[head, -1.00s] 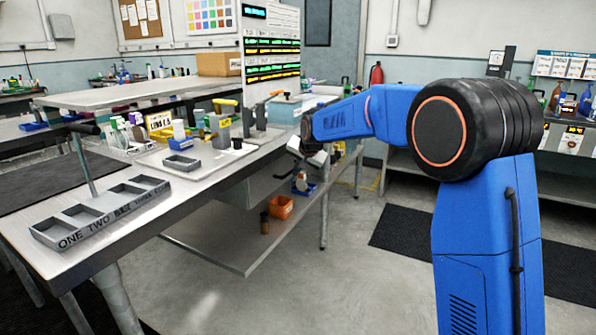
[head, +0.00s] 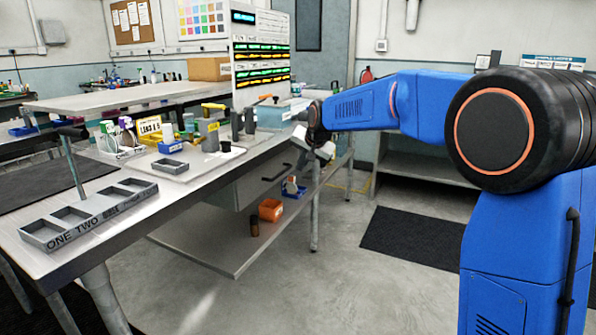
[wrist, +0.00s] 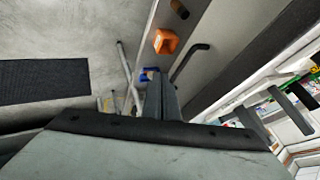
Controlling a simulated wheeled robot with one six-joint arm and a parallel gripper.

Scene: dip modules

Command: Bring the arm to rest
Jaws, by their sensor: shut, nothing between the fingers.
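My blue arm reaches left from the right side in the head view, beside the right end of the workbench (head: 128,217). My gripper (head: 326,150) hangs at its end, near the bench's edge and clear of the bench top. In the wrist view my gripper (wrist: 160,80) shows its fingers together, with nothing held. The fingers point toward the floor and the bench's lower shelf.
A grey compartment tray (head: 90,215) stands at the bench's near left. Several bottles and tools stand farther back by a display board (head: 262,55). An orange bin (head: 270,210) sits on the lower shelf. A dark mat (head: 415,238) lies on the open floor.

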